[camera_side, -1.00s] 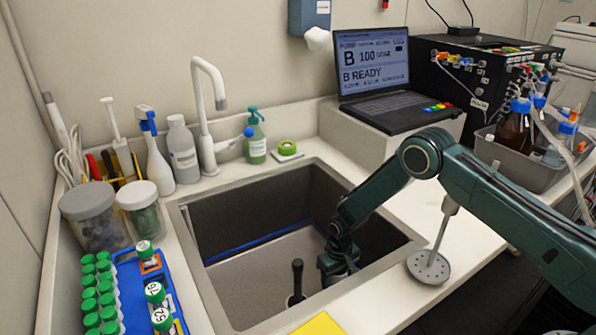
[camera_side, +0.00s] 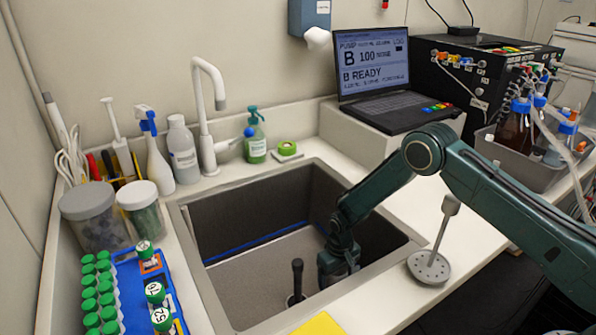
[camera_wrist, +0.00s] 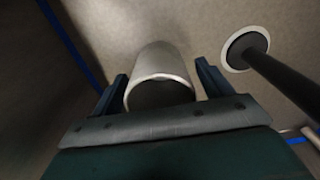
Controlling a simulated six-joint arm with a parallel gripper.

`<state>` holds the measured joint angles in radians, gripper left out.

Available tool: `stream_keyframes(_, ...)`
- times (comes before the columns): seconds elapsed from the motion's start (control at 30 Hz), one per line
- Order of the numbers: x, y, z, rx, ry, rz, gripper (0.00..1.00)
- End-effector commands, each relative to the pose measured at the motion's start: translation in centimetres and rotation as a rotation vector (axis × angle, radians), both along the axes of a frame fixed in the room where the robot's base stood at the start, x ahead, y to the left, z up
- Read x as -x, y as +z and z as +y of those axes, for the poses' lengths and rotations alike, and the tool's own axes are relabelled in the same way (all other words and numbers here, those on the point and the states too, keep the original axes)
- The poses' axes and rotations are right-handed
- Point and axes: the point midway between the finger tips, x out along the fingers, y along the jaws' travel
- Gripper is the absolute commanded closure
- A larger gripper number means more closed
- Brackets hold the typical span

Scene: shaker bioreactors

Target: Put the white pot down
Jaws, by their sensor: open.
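The white pot (camera_wrist: 162,68) shows in the wrist view on the grey sink floor, between the two fingers of my gripper (camera_wrist: 162,82). Its rim faces the camera and its inside looks dark. A gap shows between the pot and each finger, so the jaws are open around it. In the side view my gripper (camera_side: 337,266) reaches down into the sink (camera_side: 262,262) at its right part. The pot and the fingertips are hidden there behind the arm and the sink's front edge.
A black upright rod (camera_side: 297,280) stands in the sink left of my gripper; it also shows in the wrist view (camera_wrist: 285,78), rising from a white-ringed drain (camera_wrist: 240,50). The sink walls are close on the right. The sink's left floor is clear.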

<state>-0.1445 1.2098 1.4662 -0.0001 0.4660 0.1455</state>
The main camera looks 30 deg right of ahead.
Motion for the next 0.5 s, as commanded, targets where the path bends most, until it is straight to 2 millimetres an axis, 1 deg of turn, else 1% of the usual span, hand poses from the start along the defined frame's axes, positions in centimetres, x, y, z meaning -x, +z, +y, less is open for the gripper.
stream_keyframes(0.17,0.0,2.1,0.0,0.000,0.000,-0.002,0.22)
stream_keyframes(0.5,-0.1,7.3,0.0,0.000,0.000,-0.003,0.22)
